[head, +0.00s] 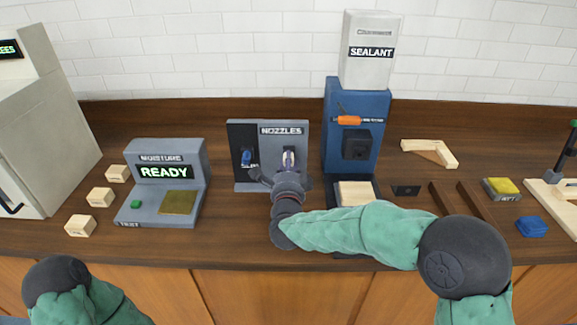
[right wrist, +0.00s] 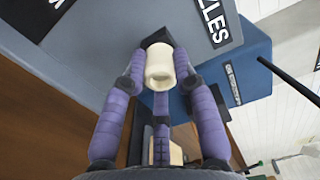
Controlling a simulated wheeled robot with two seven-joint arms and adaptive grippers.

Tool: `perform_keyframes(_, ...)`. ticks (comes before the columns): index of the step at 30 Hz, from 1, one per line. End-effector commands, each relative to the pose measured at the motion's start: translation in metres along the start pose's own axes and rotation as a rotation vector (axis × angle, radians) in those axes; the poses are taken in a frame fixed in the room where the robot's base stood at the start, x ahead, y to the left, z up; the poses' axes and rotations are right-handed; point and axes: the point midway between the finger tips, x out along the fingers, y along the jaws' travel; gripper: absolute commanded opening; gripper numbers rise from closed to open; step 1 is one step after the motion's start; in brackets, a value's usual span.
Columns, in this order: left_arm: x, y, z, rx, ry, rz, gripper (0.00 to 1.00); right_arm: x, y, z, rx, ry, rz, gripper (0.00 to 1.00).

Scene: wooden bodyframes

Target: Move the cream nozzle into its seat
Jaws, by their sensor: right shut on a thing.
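The cream nozzle (head: 288,155) is at the right side of the grey panel labelled NOZZLES (head: 299,141). My right gripper (head: 287,168) is in front of the panel and shut on the nozzle. In the right wrist view the nozzle (right wrist: 160,72) sits between the purple fingers, with a dark block (right wrist: 158,38) of the panel right behind it. I cannot tell whether nozzle and block touch. A blue nozzle (head: 246,158) is on the black left part of the panel. My left gripper is out of view; only part of that arm shows at lower left.
The blue SEALANT machine (head: 338,95) stands right of the panel, with an orange part (head: 348,120) and a wooden block (head: 355,193) at its base. A grey READY moisture tester (head: 160,154) and several wooden blocks (head: 100,196) are at left. A sponge (head: 500,188) lies at right.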

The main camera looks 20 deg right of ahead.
Motion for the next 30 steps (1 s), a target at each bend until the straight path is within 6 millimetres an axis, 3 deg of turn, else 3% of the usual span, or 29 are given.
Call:
perform_keyframes(5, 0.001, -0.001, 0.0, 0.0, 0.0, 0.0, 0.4, 0.004, 0.0, 0.0, 0.001, 0.001, -0.001, 0.0)
perform_keyframes(6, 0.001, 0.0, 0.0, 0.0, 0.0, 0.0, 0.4, 0.004, -0.001, 0.0, 0.0, 0.001, -0.001, 0.37)
perform_keyframes(8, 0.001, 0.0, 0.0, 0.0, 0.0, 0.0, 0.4, 0.004, -0.001, 0.0, 0.0, 0.001, -0.001, 0.54)
perform_keyframes(9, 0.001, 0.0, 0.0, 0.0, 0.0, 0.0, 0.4, 0.004, -0.001, 0.0, 0.0, 0.001, -0.001, 0.56)
perform_keyframes(20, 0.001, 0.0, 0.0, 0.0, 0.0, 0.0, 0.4, 0.001, 0.0, 0.0, 0.0, -0.001, -0.001, 0.56)
perform_keyframes(26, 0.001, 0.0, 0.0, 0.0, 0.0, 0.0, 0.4, -0.024, -0.002, 0.0, 0.001, -0.002, -0.002, 0.56)
perform_keyframes(30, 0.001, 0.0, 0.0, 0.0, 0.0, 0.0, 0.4, -0.053, -0.002, 0.001, 0.001, -0.003, -0.003, 0.56)
